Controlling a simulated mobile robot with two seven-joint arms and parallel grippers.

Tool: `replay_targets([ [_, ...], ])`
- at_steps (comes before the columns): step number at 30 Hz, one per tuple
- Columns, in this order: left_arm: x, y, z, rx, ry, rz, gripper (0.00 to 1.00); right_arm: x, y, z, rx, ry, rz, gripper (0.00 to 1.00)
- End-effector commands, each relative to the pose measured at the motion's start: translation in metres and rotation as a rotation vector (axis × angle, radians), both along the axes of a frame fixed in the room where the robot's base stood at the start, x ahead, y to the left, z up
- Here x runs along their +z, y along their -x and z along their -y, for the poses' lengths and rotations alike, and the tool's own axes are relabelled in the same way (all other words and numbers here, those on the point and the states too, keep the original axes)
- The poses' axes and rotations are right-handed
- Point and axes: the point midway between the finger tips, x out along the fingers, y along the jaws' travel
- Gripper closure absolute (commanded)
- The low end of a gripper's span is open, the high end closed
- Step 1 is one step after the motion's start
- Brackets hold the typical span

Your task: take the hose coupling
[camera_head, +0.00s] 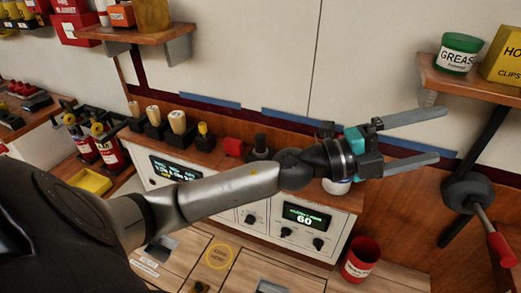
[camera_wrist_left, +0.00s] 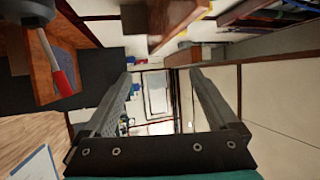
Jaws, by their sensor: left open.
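I cannot pick out a hose coupling with certainty in either view. My left gripper (camera_head: 442,135) reaches across the head view from the left, its two grey fingers spread wide and pointing right. Nothing is between the fingers. They are in front of the pale wall, below the upper right shelf. In the left wrist view the open fingers (camera_wrist_left: 161,74) point away from the camera, with only the distant room between them. My left forearm and wrist hide part of the counter. My right gripper is not in view.
A red cup (camera_head: 360,259) stands by the control panel (camera_head: 302,226). Red bottles (camera_head: 108,152) are at left.

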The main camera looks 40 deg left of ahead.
Motion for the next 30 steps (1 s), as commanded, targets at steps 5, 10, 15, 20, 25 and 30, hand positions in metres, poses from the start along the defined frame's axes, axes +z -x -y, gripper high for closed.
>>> replay_targets([
  [5,-0.025,0.002,0.008,-0.148,-0.323,0.057,0.07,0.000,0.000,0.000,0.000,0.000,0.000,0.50],
  [10,-0.062,-0.004,-0.014,-0.233,-0.648,0.034,0.07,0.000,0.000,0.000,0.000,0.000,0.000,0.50],
  [15,-0.096,-0.016,-0.069,-0.252,-0.975,-0.062,0.07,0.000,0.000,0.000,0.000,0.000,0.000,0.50],
  [20,-0.115,-0.026,-0.148,-0.204,-1.265,-0.221,0.07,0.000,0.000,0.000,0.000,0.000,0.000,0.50],
  [25,-0.111,-0.026,-0.245,-0.088,-1.516,-0.445,0.07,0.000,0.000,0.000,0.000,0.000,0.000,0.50],
  [30,-0.097,-0.014,-0.316,0.028,-1.657,-0.642,0.07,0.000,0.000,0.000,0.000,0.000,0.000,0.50],
])
